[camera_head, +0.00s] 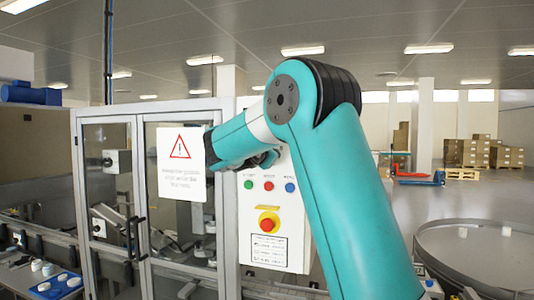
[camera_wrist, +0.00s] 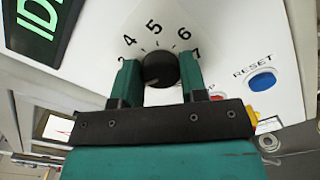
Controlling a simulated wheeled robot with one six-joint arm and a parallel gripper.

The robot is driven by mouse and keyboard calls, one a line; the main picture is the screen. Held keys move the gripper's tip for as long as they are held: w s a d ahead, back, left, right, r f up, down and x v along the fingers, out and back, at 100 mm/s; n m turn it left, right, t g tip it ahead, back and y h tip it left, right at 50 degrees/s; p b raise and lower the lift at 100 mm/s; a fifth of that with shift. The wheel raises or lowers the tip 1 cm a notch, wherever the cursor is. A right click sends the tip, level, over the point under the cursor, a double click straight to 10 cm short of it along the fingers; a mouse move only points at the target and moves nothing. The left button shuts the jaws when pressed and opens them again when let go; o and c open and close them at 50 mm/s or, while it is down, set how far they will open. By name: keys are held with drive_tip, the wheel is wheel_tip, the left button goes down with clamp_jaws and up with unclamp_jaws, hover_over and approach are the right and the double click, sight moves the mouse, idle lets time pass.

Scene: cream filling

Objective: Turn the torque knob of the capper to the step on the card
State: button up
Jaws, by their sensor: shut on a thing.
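In the wrist view the black round torque knob (camera_wrist: 160,68) sits on a white panel face, with a dial of numerals around it; 4, 5, 6 and 7 are readable. A faint pale mark shows low on the knob, but I cannot tell which step it points to. My gripper (camera_wrist: 161,72) is shut on the knob, one teal finger on each side. In the head view my teal arm hides the knob and most of the gripper. A white card (camera_head: 269,250) with lines of print is on the lower panel; its text is too small to read.
The wrist view shows a green-lit display (camera_wrist: 42,22) at upper left and a blue RESET button (camera_wrist: 262,81) at right. In the head view a red emergency button (camera_head: 268,223) is below the arm. Glass doors (camera_head: 107,180) stand left, a round table (camera_head: 480,250) right.

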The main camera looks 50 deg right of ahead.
drive_tip(key=n+b, duration=0.7)
drive_tip(key=n, duration=0.4)
drive_tip(key=n+b, duration=0.7)
drive_tip(key=n, duration=0.4)
drive_tip(key=n+b, duration=0.7)
drive_tip(key=n, duration=0.4)
drive_tip(key=shift+w+a+f+n, duration=0.1)
drive_tip(key=shift+w+f+n, duration=0.1)
drive_tip(key=shift+f+n, duration=0.15)
idle(0.4)
drive_tip(key=shift+r, duration=0.1)
drive_tip(key=o, duration=0.9)
